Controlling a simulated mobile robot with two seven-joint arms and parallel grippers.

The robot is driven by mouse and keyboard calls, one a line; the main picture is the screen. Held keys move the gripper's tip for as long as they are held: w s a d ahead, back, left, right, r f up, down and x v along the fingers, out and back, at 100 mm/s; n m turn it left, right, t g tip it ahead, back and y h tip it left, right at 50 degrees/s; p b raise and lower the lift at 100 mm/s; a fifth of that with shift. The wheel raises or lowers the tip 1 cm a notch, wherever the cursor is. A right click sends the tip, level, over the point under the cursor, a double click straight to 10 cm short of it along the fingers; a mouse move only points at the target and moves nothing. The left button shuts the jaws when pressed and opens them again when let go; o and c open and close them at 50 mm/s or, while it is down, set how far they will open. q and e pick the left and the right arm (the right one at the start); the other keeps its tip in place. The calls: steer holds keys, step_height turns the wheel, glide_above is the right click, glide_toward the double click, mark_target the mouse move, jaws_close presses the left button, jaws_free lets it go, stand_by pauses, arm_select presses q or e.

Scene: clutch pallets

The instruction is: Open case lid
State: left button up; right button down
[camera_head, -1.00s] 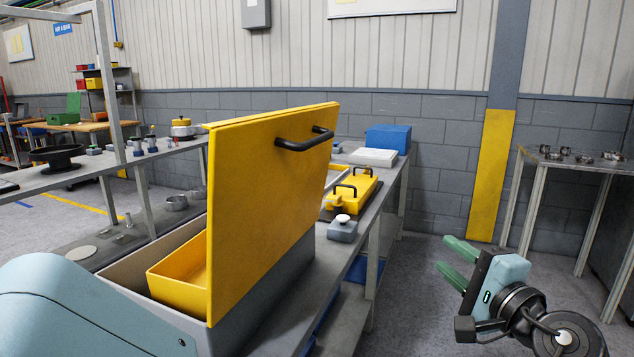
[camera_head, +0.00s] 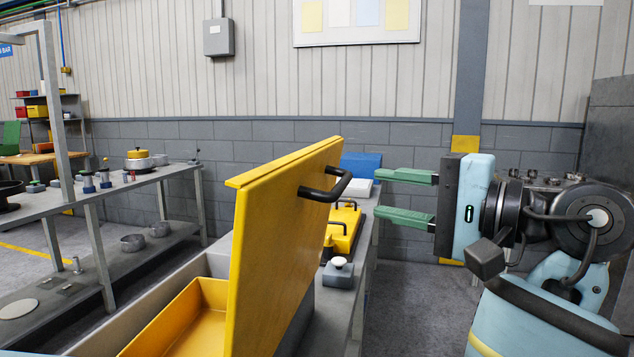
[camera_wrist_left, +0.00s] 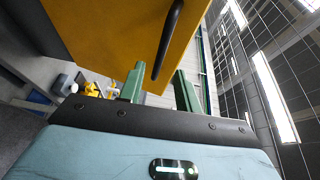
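The yellow case lid (camera_head: 285,245) stands raised and steeply tilted on the grey case (camera_head: 150,300), with a yellow tray (camera_head: 185,320) inside. A black bar handle (camera_head: 335,186) is on the lid's outer face. My left gripper (camera_head: 376,193) is open and empty, its green fingers pointing at the handle from the right with a small gap in the head view. In the left wrist view the handle (camera_wrist_left: 168,38) lies ahead of the open fingers (camera_wrist_left: 158,78), in line with the space between them. My right gripper is not in view.
Behind the lid the bench holds a yellow case with black handles (camera_head: 342,232), a grey block with a white knob (camera_head: 338,272) and a blue box (camera_head: 361,166). A metal shelf table (camera_head: 90,205) stands at the left. The wall is behind.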

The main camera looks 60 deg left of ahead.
mark_target(341, 181)
arm_select(q)
steer(key=shift+s+a, duration=0.1)
steer(key=shift+a, duration=0.1)
steer(key=shift+x, duration=3.85)
steer(key=shift+c, duration=0.3)
jaws_close()
